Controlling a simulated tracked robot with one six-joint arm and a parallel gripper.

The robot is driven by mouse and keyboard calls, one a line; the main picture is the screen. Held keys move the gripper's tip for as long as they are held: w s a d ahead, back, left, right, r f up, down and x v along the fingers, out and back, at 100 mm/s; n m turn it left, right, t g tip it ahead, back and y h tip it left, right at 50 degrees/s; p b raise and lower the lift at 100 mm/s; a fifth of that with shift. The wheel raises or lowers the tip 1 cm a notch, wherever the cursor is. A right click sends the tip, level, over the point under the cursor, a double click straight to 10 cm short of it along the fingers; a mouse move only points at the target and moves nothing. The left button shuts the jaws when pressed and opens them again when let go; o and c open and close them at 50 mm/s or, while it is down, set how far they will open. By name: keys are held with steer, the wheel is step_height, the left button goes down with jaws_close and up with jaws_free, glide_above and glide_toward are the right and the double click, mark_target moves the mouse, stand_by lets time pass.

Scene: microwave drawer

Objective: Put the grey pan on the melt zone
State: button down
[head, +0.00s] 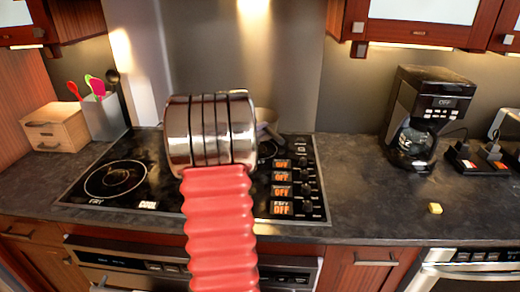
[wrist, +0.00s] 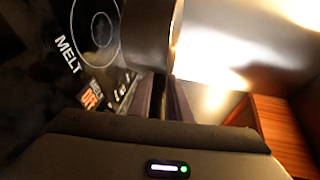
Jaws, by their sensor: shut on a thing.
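The grey pan (wrist: 150,38) is at the top middle of the wrist view, its side turned to the camera. My gripper (wrist: 167,88) is shut on it, apparently at its dark handle; the exact contact is hard to see. The melt zone (wrist: 98,28), a white ring with the word MELT beside it, lies just left of the pan in that view. I cannot tell how high the pan is above it. In the head view the pan (head: 265,115) shows only partly behind my arm, which hides my gripper and the melt zone.
The black cooktop (head: 155,150) has a FRY zone (head: 115,180) at left and knobs with OFF displays (head: 283,190) at right. A utensil holder (head: 105,115) and wooden box (head: 60,125) stand left. A coffee maker (head: 425,115) and yellow block (head: 435,208) are on the right counter.

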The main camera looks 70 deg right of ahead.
steer(key=shift+f, duration=1.85)
steer(key=shift+f, duration=1.9)
steer(key=c, duration=1.6)
jaws_free()
steer(key=shift+a, duration=0.1)
steer(key=v, duration=1.1)
steer(key=shift+a, duration=0.35)
steer(key=shift+w+r, duration=0.1)
steer(key=shift+w, duration=0.05)
